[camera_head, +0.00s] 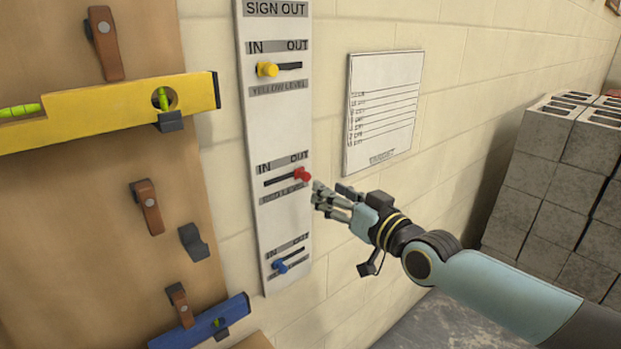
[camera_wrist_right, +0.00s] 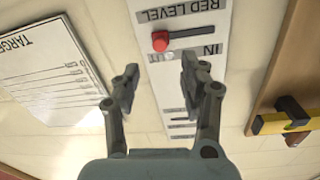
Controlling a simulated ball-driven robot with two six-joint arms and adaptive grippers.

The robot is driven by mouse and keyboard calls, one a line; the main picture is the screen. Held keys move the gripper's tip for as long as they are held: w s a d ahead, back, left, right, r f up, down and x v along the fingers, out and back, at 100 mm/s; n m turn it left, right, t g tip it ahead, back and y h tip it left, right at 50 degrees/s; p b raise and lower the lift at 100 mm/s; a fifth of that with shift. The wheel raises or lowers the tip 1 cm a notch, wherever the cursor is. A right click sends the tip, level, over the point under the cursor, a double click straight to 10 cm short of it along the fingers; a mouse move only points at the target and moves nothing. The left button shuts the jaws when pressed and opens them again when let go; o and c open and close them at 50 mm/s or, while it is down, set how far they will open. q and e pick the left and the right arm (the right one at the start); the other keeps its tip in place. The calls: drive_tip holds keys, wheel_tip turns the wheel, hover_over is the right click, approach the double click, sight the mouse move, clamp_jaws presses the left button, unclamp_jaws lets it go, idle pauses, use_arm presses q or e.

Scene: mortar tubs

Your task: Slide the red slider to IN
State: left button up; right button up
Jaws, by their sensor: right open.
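The red slider (camera_head: 303,174) is a red knob at the right, OUT end of its dark slot on the white sign-out board (camera_head: 277,120). The label under it is partly hidden. In the right wrist view the red slider (camera_wrist_right: 160,41) shows upside down at the left end of its slot, beyond the fingertips. My right gripper (camera_head: 322,197) is just right of the red slider and apart from it. In the wrist view its fingers (camera_wrist_right: 158,85) are spread with nothing between them. My left gripper is not in view.
A yellow slider (camera_head: 267,69) sits at IN above, and a blue slider (camera_head: 281,267) is below. A target sheet (camera_head: 384,110) hangs to the right. A yellow level (camera_head: 110,112) and a blue level (camera_head: 203,324) are on the brown panel at left. Grey blocks (camera_head: 545,150) stand at right.

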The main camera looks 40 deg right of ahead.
sight(308, 178)
drive_tip(key=w+b, duration=0.1)
drive_tip(key=w, duration=0.1)
drive_tip(key=w+b, duration=0.1)
drive_tip(key=w, duration=0.1)
drive_tip(key=w+b, duration=0.1)
drive_tip(key=w, duration=0.1)
drive_tip(key=shift+w+f, duration=0.2)
drive_tip(key=shift+f, duration=0.05)
drive_tip(key=shift+w+a+r, duration=0.1)
drive_tip(key=shift+w+r, duration=0.05)
drive_tip(key=shift+w, duration=0.4)
clamp_jaws()
